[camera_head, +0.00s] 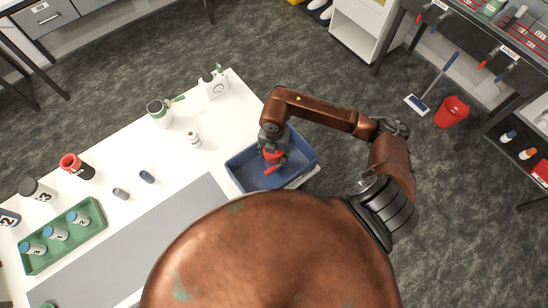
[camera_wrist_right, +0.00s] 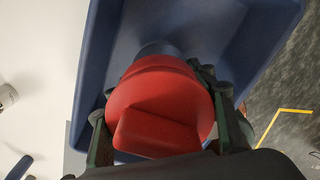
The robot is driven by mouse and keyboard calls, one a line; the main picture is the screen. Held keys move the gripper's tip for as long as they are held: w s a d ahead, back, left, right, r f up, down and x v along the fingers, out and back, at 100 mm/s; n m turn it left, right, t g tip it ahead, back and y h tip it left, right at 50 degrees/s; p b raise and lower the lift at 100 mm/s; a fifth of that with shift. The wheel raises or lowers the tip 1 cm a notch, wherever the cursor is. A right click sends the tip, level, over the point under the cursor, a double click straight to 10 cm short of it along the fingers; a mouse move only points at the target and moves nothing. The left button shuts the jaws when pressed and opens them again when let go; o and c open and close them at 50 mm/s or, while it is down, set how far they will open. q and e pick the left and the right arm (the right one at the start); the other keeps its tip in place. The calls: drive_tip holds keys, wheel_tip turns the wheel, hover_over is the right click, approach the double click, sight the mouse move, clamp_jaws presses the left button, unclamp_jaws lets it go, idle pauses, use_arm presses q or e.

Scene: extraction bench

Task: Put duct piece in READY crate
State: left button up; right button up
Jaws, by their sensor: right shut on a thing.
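The duct piece, a red rounded part with a flat raised tab (camera_wrist_right: 160,110), is held between the fingers of my right gripper (camera_head: 272,155). The red part also shows in the head view (camera_head: 271,170). A darker section of it shows beyond the red in the wrist view. My right gripper is shut on it, above or inside the blue crate (camera_head: 303,147); I cannot tell if the piece touches the crate floor. The crate's wall also shows in the wrist view (camera_wrist_right: 262,50). No lettering is readable on the crate. My left gripper is not in view.
The crate sits at the right end of the white bench (camera_head: 190,165). A green tray (camera_head: 90,242) with several lidded jars is at the left.

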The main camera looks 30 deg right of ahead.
drive_tip(key=shift+w+d+f, duration=0.15)
drive_tip(key=shift+f, duration=0.85)
drive_tip(key=shift+w+d+f, duration=0.1)
drive_tip(key=shift+f, duration=0.85)
drive_tip(key=shift+f, duration=0.1)
drive_tip(key=o, duration=1.3)
drive_tip(key=shift+o, duration=0.2)
wheel_tip(320, 180, up, 12)
drive_tip(key=shift+r, duration=0.15)
